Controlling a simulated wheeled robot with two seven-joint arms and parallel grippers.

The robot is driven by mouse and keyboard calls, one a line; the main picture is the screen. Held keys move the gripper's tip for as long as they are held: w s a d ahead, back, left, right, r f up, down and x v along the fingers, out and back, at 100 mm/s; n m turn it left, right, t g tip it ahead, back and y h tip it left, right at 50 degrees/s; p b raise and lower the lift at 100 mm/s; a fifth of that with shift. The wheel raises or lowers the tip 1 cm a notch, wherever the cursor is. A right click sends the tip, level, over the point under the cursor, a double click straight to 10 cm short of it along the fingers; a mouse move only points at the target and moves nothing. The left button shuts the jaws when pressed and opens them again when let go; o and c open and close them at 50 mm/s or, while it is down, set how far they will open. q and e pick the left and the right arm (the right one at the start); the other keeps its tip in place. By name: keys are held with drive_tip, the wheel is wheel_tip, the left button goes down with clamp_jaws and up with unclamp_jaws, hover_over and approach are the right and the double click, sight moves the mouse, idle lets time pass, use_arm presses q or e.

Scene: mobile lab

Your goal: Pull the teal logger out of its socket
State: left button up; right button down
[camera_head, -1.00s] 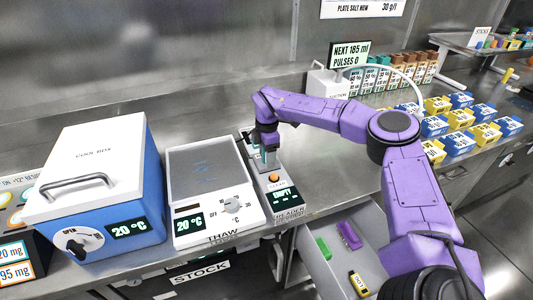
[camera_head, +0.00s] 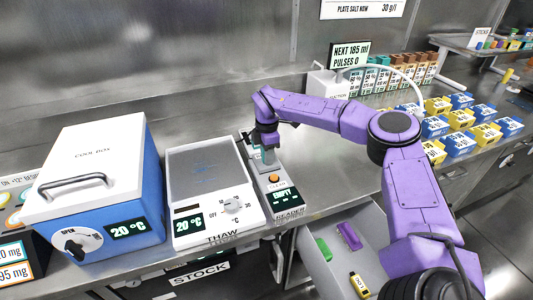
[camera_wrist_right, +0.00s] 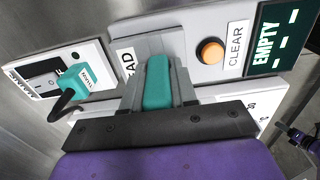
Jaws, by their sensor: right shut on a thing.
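The teal logger (camera_wrist_right: 157,82) is a small teal block between the grey fingers of my right gripper (camera_wrist_right: 160,85) in the wrist view. The gripper is shut on it. In the head view my right gripper (camera_head: 266,138) points down over the reader (camera_head: 258,172), with a bit of the teal logger (camera_head: 268,156) below the fingers. The fingers hide the logger's lower end and its socket, so I cannot tell whether it is seated. The reader's display (camera_wrist_right: 271,45) reads EMPTY, beside an orange CLEAR button (camera_wrist_right: 209,50).
In the wrist view a teal plug (camera_wrist_right: 78,80) with a black cable sits at a switch plate (camera_wrist_right: 45,62). The thaw plate (camera_head: 205,175) and cool box (camera_head: 95,170) stand left of the reader. An open drawer (camera_head: 322,262) lies below the bench front. Bench right of the reader is clear.

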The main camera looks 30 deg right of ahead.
drive_tip(key=shift+r, duration=0.15)
drive_tip(key=shift+w+r+p, duration=0.1)
drive_tip(key=shift+r+p, duration=0.2)
drive_tip(key=shift+r, duration=0.5)
drive_tip(key=shift+r+p, duration=1.35)
drive_tip(key=shift+r, duration=0.7)
